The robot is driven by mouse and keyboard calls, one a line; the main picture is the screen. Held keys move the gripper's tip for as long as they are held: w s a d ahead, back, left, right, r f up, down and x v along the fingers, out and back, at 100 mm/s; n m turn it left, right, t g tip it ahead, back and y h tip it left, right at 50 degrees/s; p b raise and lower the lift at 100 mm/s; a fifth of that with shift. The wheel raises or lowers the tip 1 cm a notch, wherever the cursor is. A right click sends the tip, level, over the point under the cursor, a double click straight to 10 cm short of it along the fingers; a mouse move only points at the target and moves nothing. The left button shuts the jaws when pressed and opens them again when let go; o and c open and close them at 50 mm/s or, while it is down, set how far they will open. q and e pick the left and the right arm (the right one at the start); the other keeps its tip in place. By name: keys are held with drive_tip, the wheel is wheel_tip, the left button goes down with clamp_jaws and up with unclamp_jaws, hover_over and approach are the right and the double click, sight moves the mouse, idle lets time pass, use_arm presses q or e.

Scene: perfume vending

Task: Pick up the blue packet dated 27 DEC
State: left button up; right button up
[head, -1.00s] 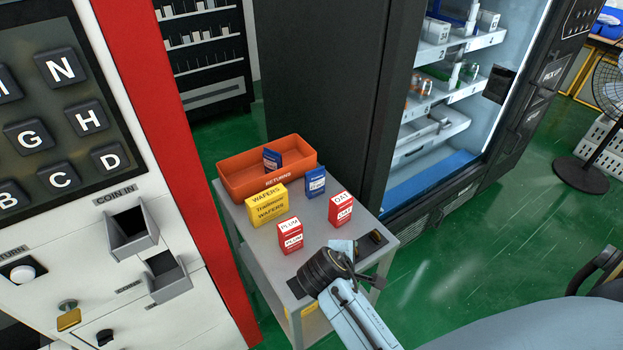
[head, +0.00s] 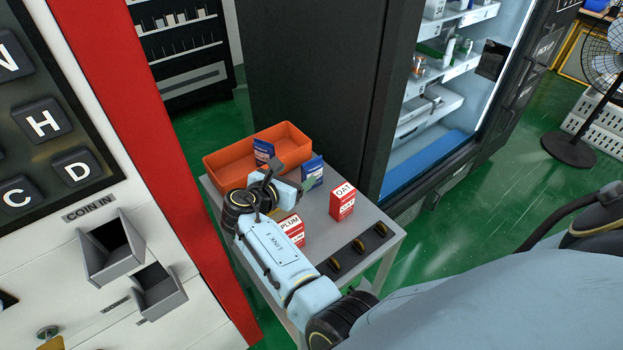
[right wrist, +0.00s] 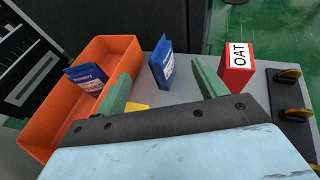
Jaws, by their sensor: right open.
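One blue packet (head: 312,171) stands on the grey table; in the right wrist view this packet (right wrist: 162,64) shows ahead, between the lines of my two green fingers. Another blue packet (head: 263,152) leans inside the orange bin; it also shows in the right wrist view (right wrist: 86,76), left of the fingers. My right gripper (head: 291,176) is open and empty, above the table and close to the standing packet. My left gripper is not in view.
The orange bin (head: 222,166) sits at the table's back left. A red OAT box (head: 342,203) stands right of the gripper. A red PLUM box (head: 292,228) is partly behind my arm. A yellow box (right wrist: 136,107) is mostly hidden.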

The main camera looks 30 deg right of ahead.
sight(311, 165)
drive_tip(key=b+x, duration=0.4)
drive_tip(key=x, duration=0.1)
drive_tip(key=b+x, duration=0.1)
drive_tip(key=x, duration=0.1)
drive_tip(key=shift+d+f+b, duration=0.15)
drive_tip(key=shift+f+b, duration=0.25)
drive_tip(key=shift+f, duration=0.1)
drive_tip(key=shift+w+d+f+b, duration=0.1)
drive_tip(key=shift+w+d+b, duration=0.1)
drive_tip(key=shift+d+b, duration=0.1)
drive_tip(key=shift+w+d, duration=0.1)
drive_tip(key=shift+d, duration=0.2)
drive_tip(key=c, duration=1.4)
